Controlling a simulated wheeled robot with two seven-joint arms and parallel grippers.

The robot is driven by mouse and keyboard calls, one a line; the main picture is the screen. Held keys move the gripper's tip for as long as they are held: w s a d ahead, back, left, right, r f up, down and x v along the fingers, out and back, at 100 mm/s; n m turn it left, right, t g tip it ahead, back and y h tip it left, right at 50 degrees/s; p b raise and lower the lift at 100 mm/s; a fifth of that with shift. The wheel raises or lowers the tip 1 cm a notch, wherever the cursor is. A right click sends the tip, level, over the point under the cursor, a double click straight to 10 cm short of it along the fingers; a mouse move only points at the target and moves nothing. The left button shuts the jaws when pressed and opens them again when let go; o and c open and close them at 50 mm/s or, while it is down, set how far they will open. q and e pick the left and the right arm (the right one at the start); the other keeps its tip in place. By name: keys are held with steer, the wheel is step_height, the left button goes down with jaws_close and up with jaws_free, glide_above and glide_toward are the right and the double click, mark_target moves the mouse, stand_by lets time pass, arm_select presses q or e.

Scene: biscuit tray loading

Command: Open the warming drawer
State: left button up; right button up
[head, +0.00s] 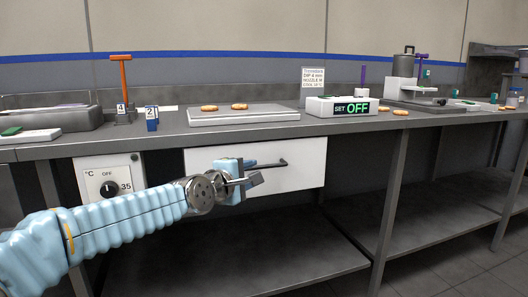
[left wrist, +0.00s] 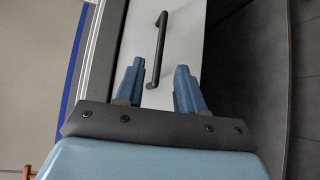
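The warming drawer is a white front panel (head: 302,178) under the counter, and it looks shut. Its dark bar handle (head: 273,163) runs across the upper part of the panel. My left gripper (head: 257,171) is in front of the panel, at the left part of the handle, and hides some of it. In the left wrist view the gripper's two blue fingers (left wrist: 160,70) are spread apart. The handle (left wrist: 160,45) appears in the gap between them and reaches beyond the tips. I cannot tell whether they touch it. My right gripper is not in view.
A control panel with a black knob (head: 110,187) is left of the drawer. On the counter above stand a grey plate (head: 243,117) with two biscuits and a box reading "SET OFF" (head: 342,107). A lower shelf (head: 240,255) lies below; the space in front looks clear.

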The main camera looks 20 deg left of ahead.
mark_target(265, 167)
arm_select(q)
steer(key=p+x, duration=0.1)
steer(key=p, duration=0.1)
steer(key=p+x, duration=0.2)
steer(key=shift+w+d+r, duration=0.15)
steer(key=shift+w+r, duration=0.05)
steer(key=shift+r, duration=0.1)
steer(key=x, duration=0.2)
steer(key=p+x, duration=0.1)
steer(key=x, duration=0.1)
steer(key=shift+f, duration=0.25)
steer(key=shift+w+f+p, duration=0.2)
steer(key=shift+w+p, duration=0.1)
steer(key=shift+w, duration=0.15)
jaws_close()
